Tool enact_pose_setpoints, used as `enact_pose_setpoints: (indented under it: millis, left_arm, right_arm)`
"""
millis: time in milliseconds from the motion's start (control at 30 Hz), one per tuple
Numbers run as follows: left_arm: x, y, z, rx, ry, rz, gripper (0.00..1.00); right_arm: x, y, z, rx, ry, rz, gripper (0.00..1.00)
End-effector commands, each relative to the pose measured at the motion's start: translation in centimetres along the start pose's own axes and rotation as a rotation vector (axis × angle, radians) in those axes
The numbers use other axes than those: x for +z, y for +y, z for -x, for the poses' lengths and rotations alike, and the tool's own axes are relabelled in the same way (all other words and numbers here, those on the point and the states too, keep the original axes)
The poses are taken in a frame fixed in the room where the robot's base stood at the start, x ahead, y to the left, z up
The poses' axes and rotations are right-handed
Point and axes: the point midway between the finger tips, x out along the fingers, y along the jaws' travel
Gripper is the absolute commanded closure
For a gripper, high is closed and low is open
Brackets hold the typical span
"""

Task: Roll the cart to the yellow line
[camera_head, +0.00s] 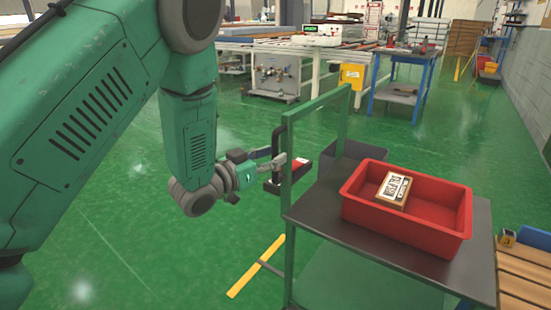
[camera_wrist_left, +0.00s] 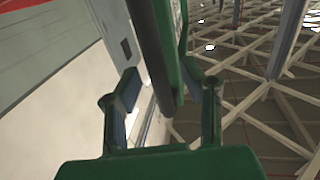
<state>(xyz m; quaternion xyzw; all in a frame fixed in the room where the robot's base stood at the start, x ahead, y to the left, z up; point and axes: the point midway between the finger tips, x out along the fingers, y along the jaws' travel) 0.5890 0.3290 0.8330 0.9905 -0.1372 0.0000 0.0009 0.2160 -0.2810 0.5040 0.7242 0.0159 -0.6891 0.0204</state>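My left gripper (camera_head: 276,164) is at this handle. In the wrist view its fingers (camera_wrist_left: 165,105) are apart on either side of the bar, with gaps visible. The yellow line (camera_head: 256,267) lies on the floor left of the cart. My right gripper is not visible.
A blue-framed workbench (camera_head: 402,95) and a conveyor table (camera_head: 275,75) stand behind. A slatted wooden stack (camera_head: 525,270) is close at the cart's right. A dark bin (camera_head: 352,150) is behind the cart. Green floor (camera_head: 130,240) is open to the left.

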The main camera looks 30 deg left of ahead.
Motion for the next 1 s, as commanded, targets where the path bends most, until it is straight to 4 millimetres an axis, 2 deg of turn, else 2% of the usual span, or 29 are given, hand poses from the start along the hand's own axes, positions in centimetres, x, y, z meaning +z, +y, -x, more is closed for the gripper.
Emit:
enact_pose_setpoints:
  millis: [133,433,533,833,1000]
  left_arm:
    - [0.0,0.1,-1.0,0.002,0.0,0.0,0.64]
    - [0.0,0.1,-1.2,0.001,-0.001,0.001,0.64]
    - [0.0,0.1,-1.2,0.001,-0.001,0.0,0.99]
    - [0.0,-0.1,-1.1,-0.001,-0.001,0.0,1.0]
    - [-0.1,-1.3,-0.9,-0.005,0.0,0.0,1.0]
  right_arm:
    - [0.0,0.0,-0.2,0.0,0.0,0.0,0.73]
    - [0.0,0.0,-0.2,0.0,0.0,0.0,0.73]
    - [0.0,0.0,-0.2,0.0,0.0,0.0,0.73]
    - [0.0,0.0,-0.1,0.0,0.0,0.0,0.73]
    - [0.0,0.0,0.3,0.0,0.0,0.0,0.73]
